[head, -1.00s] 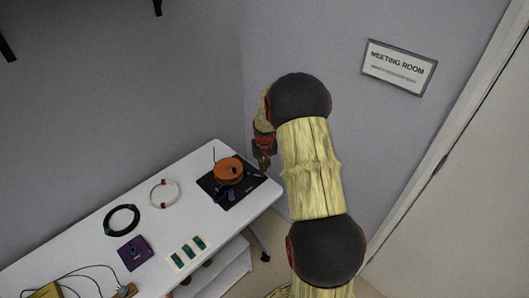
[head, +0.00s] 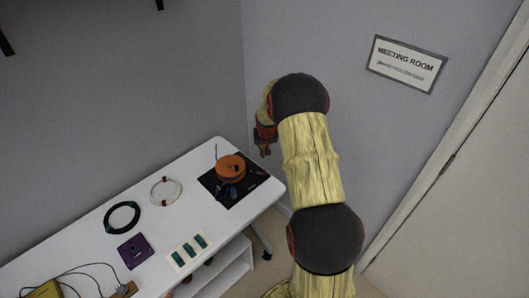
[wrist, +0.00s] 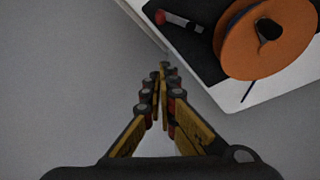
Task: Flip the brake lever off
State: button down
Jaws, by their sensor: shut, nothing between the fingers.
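An orange spool (head: 230,167) sits on a black base plate (head: 252,192) at the right end of the white table. The spool also shows at the upper right of the wrist view (wrist: 262,52). A short grey bar with a red end (wrist: 178,20), which looks like the brake lever, lies beside the spool there. I cannot tell the lever's setting, and I cannot make it out clearly in the head view. My gripper (wrist: 163,72) is shut and empty, its fingertips apart from the lever and spool, past the table's edge. In the head view my gripper (head: 264,152) is right of the spool.
The white table (head: 150,206) also holds a black cable ring (head: 109,222), a pale ring (head: 153,196), a purple box (head: 136,251) and a card with green pieces (head: 176,261). Grey walls stand close behind my gripper. A Meeting Room sign (head: 405,64) hangs at right.

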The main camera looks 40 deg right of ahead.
jog(key=shift+s+a+f+b, duration=0.2)
jog(key=shift+s+f+b, duration=0.15)
jog(key=shift+f, duration=0.55)
jog(key=shift+s+a+f+b, duration=0.15)
jog(key=shift+s+f+b, duration=0.2)
jog(key=shift+f, duration=0.6)
jog(key=shift+s+a+f+b, duration=0.2)
jog(key=shift+f+b, duration=0.2)
jog(key=shift+f, duration=0.5)
